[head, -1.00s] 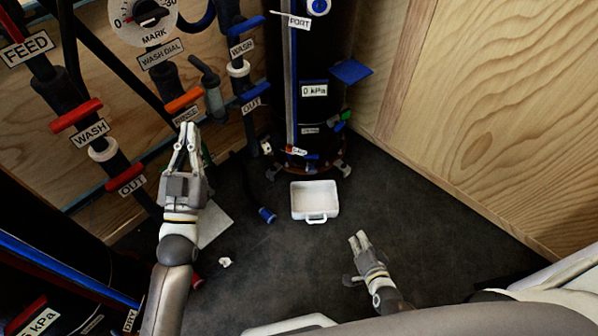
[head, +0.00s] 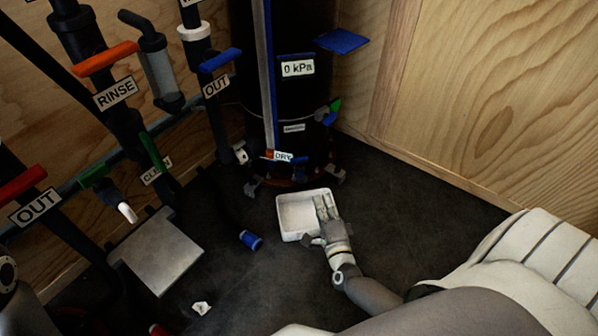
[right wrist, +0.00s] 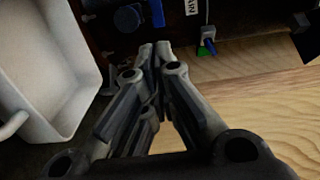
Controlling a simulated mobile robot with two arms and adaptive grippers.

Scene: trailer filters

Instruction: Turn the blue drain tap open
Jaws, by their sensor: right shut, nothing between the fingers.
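The blue tap (head: 300,160) is low on the front of the black tank (head: 250,90), beside a small white label whose text is only partly legible. In the right wrist view a blue handle (right wrist: 157,13) shows at the top edge, next to a label ending in "AIN". My right gripper (head: 325,203) is shut and empty, its fingers pointing up-picture over the white tray, short of the tank. In the right wrist view its closed fingertips (right wrist: 155,50) are just below the blue handle in the picture, with no clear contact. My left gripper is out of view.
The white tray (head: 297,234) sits on the dark floor before the tank. A blue-ended hose (head: 250,240) lies left of it. Pipes with an orange handle (head: 105,58) and other coloured handles stand at left. A wooden wall (head: 490,100) bounds the right.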

